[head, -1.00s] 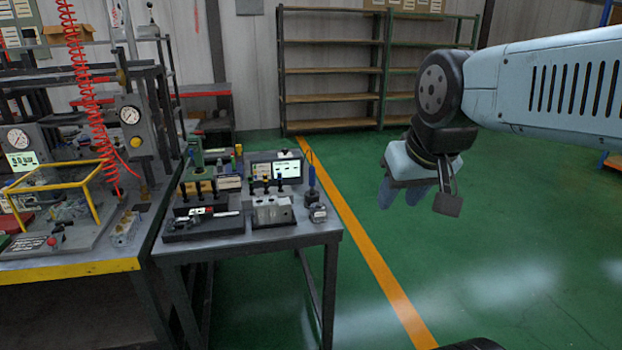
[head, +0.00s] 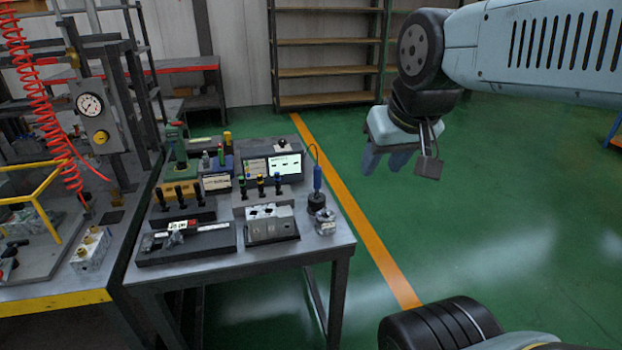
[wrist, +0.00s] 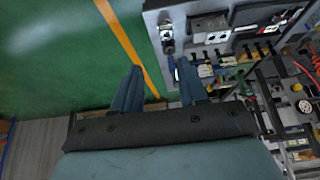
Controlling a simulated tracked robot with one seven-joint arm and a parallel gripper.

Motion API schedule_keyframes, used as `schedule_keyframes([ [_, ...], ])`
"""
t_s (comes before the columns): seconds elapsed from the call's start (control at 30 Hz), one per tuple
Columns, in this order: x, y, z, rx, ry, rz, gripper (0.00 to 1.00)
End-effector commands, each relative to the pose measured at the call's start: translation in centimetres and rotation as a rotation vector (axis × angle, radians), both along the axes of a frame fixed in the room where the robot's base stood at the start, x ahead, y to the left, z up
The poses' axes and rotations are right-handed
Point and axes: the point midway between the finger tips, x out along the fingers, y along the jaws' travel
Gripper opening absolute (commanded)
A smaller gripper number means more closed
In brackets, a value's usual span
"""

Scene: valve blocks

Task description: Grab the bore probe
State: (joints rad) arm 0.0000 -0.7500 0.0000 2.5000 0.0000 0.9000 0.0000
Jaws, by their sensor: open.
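The bore probe (head: 317,178) appears to be the blue-handled tool with a thin cable. It stands upright in a round black base at the right of the small grey table (head: 240,262). In the wrist view its blue handle (wrist: 171,64) shows small, between and beyond the fingertips. My gripper (head: 385,163) hangs in the air to the right of the table, pointing down, with its blue fingers apart and empty. The open fingers also show in the wrist view (wrist: 158,67), clear of the probe.
A display (head: 272,168) stands left of the probe, and a small metal part (head: 325,221) sits in front of it. Several upright gauges, a grey block (head: 270,224) and a caliper tray (head: 186,243) fill the table. Green floor to the right is free.

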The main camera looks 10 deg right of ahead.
Motion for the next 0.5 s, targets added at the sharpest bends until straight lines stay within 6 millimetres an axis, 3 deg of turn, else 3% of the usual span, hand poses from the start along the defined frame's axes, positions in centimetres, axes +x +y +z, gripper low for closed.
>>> schedule_keyframes([
  [0.2,0.0,0.0,0.0,0.0,0.0,0.0,0.43],
  [0.33,0.2,-0.1,-0.2,-0.016,0.012,0.009,0.56],
  [0.5,1.3,-0.9,-1.8,-0.14,0.096,0.081,0.57],
])
